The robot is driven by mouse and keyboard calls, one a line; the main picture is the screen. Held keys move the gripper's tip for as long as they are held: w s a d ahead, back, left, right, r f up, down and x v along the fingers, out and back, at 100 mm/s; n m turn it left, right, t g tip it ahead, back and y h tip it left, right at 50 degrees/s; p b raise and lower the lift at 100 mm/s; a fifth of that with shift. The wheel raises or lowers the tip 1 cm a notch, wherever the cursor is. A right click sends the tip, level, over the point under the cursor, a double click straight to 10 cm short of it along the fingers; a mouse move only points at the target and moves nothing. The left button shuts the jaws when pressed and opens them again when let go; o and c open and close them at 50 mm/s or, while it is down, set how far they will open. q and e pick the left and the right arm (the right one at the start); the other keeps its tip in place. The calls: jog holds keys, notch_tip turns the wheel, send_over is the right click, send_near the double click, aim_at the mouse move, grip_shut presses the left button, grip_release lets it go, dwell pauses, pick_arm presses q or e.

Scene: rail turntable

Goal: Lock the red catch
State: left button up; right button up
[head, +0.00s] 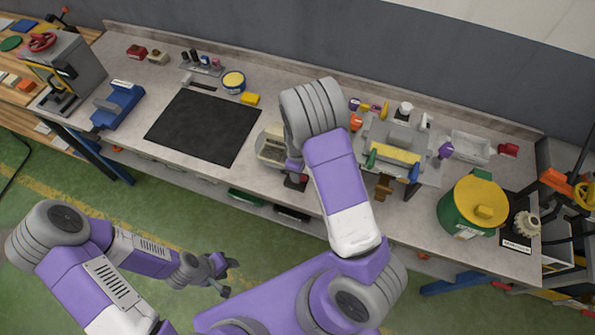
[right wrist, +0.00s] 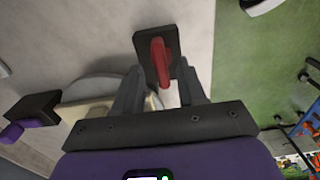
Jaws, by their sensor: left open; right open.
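The red catch (right wrist: 160,62) shows in the right wrist view as a red lever on a dark rectangular plate (right wrist: 143,42). My left gripper (head: 228,275) is open and empty above the green floor, away from the bench.
A rounded pale thing (right wrist: 92,97) and a dark block with a purple knob (right wrist: 25,117) lie left of the fingers in the right wrist view. A black mat (head: 203,127), a yellow-topped fixture (head: 397,154) and a green-yellow canister (head: 468,208) are on the bench.

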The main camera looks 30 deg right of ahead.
jog(key=shift+s+f, duration=0.1)
jog(key=shift+f, duration=0.3)
jog(key=shift+s+f, duration=0.1)
jog(key=shift+s, duration=0.1)
pick_arm(q)
jog(key=shift+s+r, duration=0.1)
jog(key=shift+s, duration=0.15)
jog(key=shift+w, duration=0.1)
pick_arm(e)
jog(key=shift+w+f, duration=0.1)
jog(key=shift+w, duration=0.05)
jog(key=shift+c, duration=1.2)
grip_shut()
